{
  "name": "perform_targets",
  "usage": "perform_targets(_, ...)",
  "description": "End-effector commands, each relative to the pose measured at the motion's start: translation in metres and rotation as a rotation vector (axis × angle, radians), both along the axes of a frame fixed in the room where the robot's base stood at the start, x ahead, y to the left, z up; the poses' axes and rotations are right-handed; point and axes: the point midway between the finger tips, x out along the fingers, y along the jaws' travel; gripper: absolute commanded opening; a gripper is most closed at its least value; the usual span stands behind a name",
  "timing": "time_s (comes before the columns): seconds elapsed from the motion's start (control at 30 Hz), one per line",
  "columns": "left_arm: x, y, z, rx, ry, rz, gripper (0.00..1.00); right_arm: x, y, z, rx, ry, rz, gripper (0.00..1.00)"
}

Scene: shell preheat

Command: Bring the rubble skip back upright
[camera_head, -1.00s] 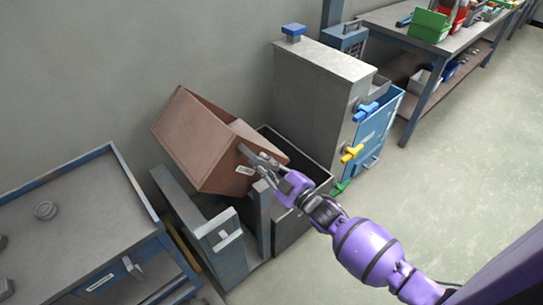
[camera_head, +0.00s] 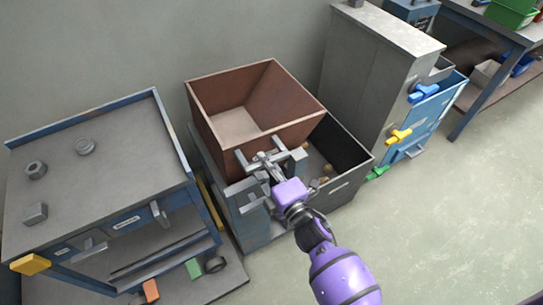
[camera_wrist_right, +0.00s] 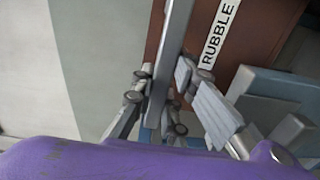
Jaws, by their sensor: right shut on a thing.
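The rubble skip (camera_head: 283,100) is a rust-brown open-topped box. In the head view its opening faces up and it looks upright or nearly so, with an empty-looking floor. Its RUBBLE label (camera_wrist_right: 221,35) shows in the right wrist view. My right gripper (camera_head: 267,160) is at the skip's near side, shut on a grey bar (camera_wrist_right: 166,65) there, which looks like the skip's handle. The gripper covers part of the skip's near wall and its mount. My left gripper is not in view.
A dark open bin (camera_head: 337,190) with some lumps inside stands right of the skip. A grey cabinet (camera_head: 375,60) with blue, yellow and green handles is farther right. A grey workbench (camera_head: 110,170) is at left. The floor at right is clear.

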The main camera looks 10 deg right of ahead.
Motion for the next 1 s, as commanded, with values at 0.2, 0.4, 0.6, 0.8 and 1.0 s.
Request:
perform_targets(0.2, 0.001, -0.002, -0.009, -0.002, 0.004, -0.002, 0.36, -0.002, 0.007, -0.01, -0.055, -0.022, -0.001, 0.0)
perform_targets(0.4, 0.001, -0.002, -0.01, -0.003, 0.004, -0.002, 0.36, -0.003, 0.008, -0.011, -0.077, -0.029, 0.0, 0.0)
perform_targets(0.6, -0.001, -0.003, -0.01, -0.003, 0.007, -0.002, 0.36, -0.003, 0.009, -0.012, -0.081, -0.028, 0.001, 0.0)
perform_targets(0.8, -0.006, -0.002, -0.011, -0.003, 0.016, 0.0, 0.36, -0.004, 0.009, -0.013, -0.081, -0.026, 0.001, 0.24)
perform_targets(1.0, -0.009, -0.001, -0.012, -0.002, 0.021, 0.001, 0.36, -0.003, 0.009, -0.013, -0.077, -0.027, 0.0, 0.33)
